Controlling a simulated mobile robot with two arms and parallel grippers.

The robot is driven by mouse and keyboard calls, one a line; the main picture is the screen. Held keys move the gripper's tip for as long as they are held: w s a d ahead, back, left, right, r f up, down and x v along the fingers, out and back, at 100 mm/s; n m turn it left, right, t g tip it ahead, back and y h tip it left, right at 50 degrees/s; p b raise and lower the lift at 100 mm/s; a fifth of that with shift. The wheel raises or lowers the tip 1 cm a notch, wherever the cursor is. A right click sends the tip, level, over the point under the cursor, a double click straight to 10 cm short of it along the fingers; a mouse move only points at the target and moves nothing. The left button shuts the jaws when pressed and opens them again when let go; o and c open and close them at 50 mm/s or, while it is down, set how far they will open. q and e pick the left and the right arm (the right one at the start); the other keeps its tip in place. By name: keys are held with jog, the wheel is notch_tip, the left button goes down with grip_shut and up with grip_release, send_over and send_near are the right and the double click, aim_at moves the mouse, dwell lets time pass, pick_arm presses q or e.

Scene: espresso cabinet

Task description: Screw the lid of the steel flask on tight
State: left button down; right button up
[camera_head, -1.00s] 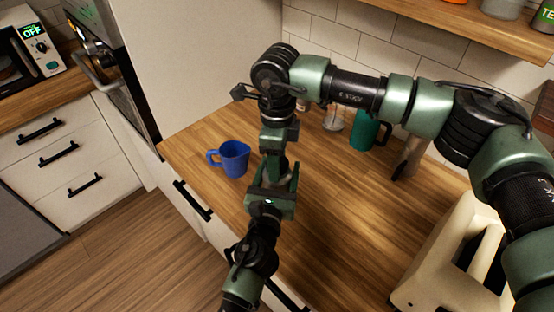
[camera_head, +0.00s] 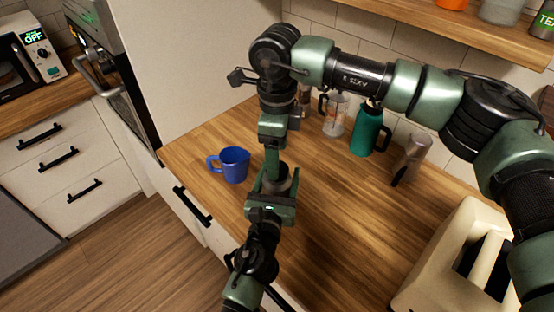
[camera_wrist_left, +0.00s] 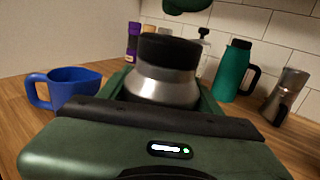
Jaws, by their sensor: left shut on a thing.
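The steel flask (camera_wrist_left: 165,85) stands upright in the left wrist view, with its black lid (camera_wrist_left: 168,50) sitting level on top. In the head view the flask (camera_head: 278,180) is mostly hidden between the jaws of my left gripper (camera_head: 271,188). My left gripper is shut on the flask's body. My right gripper (camera_head: 272,155) points down over the flask from above. Its end (camera_wrist_left: 188,5) shows above the lid in the left wrist view, apart from it. Its jaws are too hidden to tell their state.
A blue mug (camera_head: 233,164) stands left of the flask. A teal jug (camera_head: 366,130), a glass press (camera_head: 335,113) and a metal pot (camera_head: 412,158) stand behind it to the right. A cream toaster (camera_head: 450,265) is at the front right. The middle of the counter is clear.

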jog(key=shift+r+m, duration=1.2)
jog(key=shift+r, duration=0.55)
jog(key=shift+c, duration=0.5)
send_over(277, 194)
jog(key=w, duration=0.4)
jog(key=shift+s+f, duration=0.2)
jog(key=shift+f, duration=3.85)
grip_shut()
jog(key=shift+m, duration=0.3)
jog(key=shift+o, duration=0.8)
grip_release()
